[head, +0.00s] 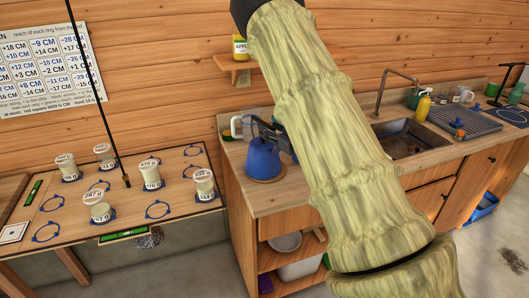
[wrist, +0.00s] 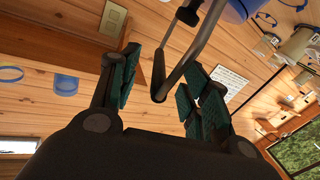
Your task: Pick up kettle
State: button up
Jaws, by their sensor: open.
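My gripper (head: 283,138) is at the kettle's right side by the handle, partly hidden by my arm. In the wrist view my gripper (wrist: 165,88) is open, with green-padded fingers apart. A grey and black bar, which looks like the kettle handle (wrist: 182,62), runs between them. A blue part of the kettle (wrist: 237,10) shows at the top edge. Whether the fingers touch the handle I cannot tell.
A white mug (head: 237,126) stands behind the kettle. The sink (head: 402,138) is to the right. A board (head: 124,204) with several jars and blue rings is on the left, below a hanging black rod (head: 96,85).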

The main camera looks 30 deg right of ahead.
aim_at(265, 124)
jog(key=shift+w+p, duration=0.45)
jog(key=shift+w, duration=1.2)
jog(key=shift+a, duration=0.1)
grip_shut()
jog(key=shift+r, duration=0.1)
